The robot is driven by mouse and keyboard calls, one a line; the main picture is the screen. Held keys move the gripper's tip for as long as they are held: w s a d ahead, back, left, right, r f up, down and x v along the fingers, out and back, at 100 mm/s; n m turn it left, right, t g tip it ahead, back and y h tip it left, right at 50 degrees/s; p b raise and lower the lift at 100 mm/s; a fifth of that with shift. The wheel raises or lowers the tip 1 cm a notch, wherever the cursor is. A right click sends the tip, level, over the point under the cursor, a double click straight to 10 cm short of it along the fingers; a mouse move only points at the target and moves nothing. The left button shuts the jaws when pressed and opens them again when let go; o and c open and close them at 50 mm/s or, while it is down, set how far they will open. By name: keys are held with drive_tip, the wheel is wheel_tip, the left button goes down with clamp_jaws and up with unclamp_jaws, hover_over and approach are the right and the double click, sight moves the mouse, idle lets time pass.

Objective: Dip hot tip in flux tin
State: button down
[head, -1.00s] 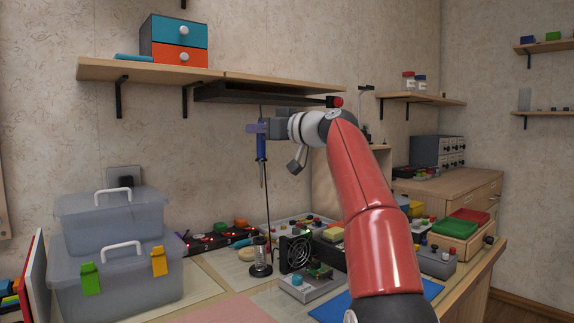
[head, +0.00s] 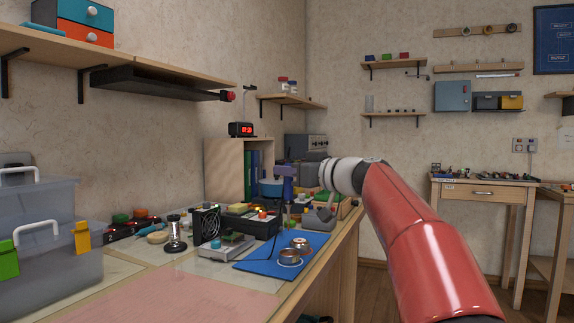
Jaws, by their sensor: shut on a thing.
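My gripper (head: 286,171) is shut on the soldering iron (head: 288,188), whose blue handle hangs upright below the fingers. It is high above the workbench, right of the middle. The iron's thin tip is hard to make out against the clutter behind it. Two small round metal tins lie on the blue mat (head: 263,268) near the bench's front edge: a nearer one (head: 289,257) and one just behind it (head: 300,243). I cannot tell which of them is the flux tin. The iron is apart from both and above them in the picture.
A grey device (head: 226,249) and a black fan (head: 206,224) stand left of the mat. A glass-and-metal stand (head: 175,234) is farther left. A shelf (head: 140,68) with a dark lamp hangs above. A pink mat (head: 165,303) lies clear in front.

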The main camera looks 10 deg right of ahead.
sight(292, 191)
drive_tip(key=shift+d+f, duration=0.1)
drive_tip(key=shift+f, duration=0.05)
drive_tip(key=shift+f+b, duration=1.45)
drive_tip(key=shift+f, duration=0.8)
drive_tip(key=shift+b, duration=0.7)
drive_tip(key=shift+f+b, duration=0.7)
drive_tip(key=shift+b, duration=0.4)
idle(2.2)
drive_tip(key=shift+r, duration=0.1)
idle(0.3)
drive_tip(key=shift+r+p, duration=1.75)
drive_tip(key=shift+r, duration=0.7)
